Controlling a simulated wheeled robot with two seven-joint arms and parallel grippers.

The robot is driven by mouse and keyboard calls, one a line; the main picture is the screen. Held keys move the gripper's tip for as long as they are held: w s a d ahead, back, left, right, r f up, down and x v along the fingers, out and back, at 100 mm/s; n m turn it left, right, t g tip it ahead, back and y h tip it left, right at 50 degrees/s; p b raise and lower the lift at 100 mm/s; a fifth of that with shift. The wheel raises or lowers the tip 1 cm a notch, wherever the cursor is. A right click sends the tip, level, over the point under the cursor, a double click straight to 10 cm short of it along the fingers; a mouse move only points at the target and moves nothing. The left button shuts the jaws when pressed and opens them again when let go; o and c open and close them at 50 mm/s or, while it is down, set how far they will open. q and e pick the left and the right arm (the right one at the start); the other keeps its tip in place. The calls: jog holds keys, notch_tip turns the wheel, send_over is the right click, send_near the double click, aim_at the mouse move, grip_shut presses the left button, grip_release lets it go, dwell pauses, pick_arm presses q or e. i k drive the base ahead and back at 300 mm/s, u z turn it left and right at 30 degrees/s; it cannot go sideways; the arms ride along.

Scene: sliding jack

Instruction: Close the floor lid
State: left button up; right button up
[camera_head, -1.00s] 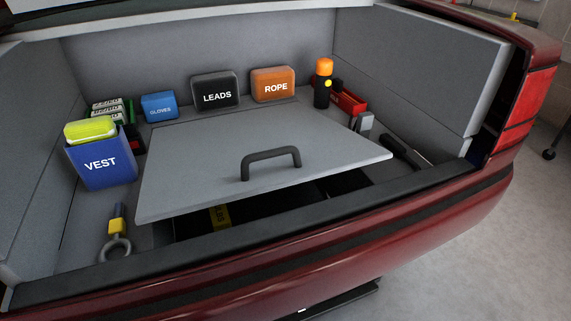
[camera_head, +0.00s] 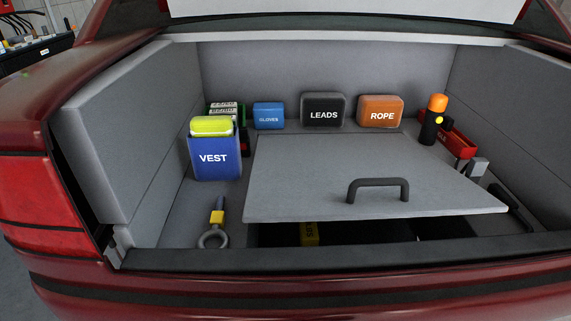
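The floor lid (camera_head: 335,175) is a flat grey panel in the floor of the car trunk. It has a dark arched handle (camera_head: 378,184) near its front edge. The lid is tilted, its front edge raised above the dark floor opening (camera_head: 375,230). A yellow item (camera_head: 309,233) shows partly inside the opening; the rest of the inside is hidden by the lid and shadow. Neither of my grippers is in view, and nothing touches the lid's handle.
Around the lid are a blue VEST box (camera_head: 215,158), a GLOVES pouch (camera_head: 269,116), a LEADS bag (camera_head: 323,109), a ROPE bag (camera_head: 381,111), an orange-topped black flashlight (camera_head: 433,120) and a towing eye (camera_head: 213,236). The dark trunk sill (camera_head: 330,250) runs along the front.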

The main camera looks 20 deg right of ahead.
aim_at(303, 177)
jog(key=u, duration=2.1)
jog(key=k, duration=0.85)
jog(key=z, duration=1.9)
